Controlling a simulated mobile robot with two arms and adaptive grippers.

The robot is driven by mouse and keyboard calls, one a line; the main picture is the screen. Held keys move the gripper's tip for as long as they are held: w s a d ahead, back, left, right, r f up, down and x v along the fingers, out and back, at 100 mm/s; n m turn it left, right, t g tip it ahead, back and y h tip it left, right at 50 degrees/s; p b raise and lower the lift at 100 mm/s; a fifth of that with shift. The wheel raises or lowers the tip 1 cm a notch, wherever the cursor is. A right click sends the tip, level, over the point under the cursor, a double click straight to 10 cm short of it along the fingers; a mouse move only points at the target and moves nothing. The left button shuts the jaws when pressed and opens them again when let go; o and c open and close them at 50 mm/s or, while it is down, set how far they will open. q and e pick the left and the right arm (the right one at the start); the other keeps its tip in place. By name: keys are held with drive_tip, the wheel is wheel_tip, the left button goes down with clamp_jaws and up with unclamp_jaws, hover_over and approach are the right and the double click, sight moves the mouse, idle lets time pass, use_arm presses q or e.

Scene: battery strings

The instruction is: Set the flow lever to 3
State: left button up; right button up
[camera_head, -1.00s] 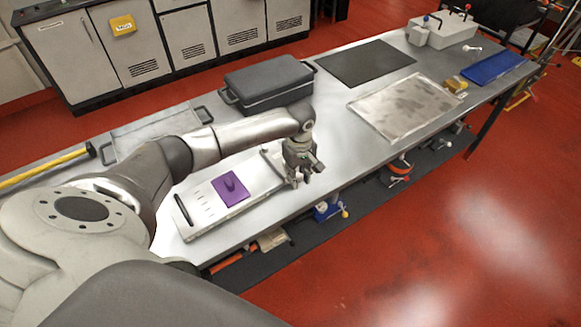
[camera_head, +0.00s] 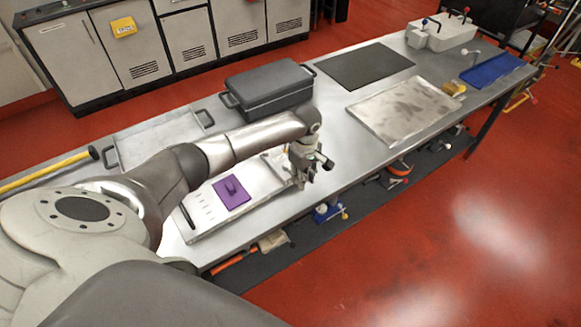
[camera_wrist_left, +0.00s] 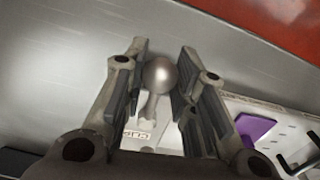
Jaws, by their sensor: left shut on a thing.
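The flow lever shows in the left wrist view as a silver ball knob (camera_wrist_left: 160,74) on a pale stem. My left gripper (camera_wrist_left: 161,58) has one finger on each side of the knob and is shut on it. In the head view my left gripper (camera_head: 306,178) is at the right end of a pale panel (camera_head: 205,226), near the table's front edge; the lever is hidden there. A small label (camera_wrist_left: 137,135) lies under the gripper, too small to read for certain. The lever's current mark cannot be read. My right gripper is not in view.
A purple plate (camera_head: 229,194) with a raised grip sits on the panel. A dark lidded case (camera_head: 268,88) stands behind my left arm. A black mat (camera_head: 365,64) and a stained metal plate (camera_head: 405,110) lie farther right. Bare table (camera_head: 345,150) lies right of the gripper.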

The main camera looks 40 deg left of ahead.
use_arm(q)
drive_tip(key=shift+w+d+n+p, duration=0.2)
drive_tip(key=shift+w+n+p, duration=0.2)
drive_tip(key=shift+w+n, duration=0.5)
drive_tip(key=shift+n, duration=0.3)
drive_tip(key=shift+w+n, duration=0.85)
drive_tip(key=shift+n, duration=0.35)
drive_tip(key=shift+w, duration=0.1)
drive_tip(key=shift+w+a+n, duration=0.25)
drive_tip(key=shift+w+n, duration=0.45)
drive_tip(key=shift+n, duration=0.5)
drive_tip(key=shift+w+a, duration=0.1)
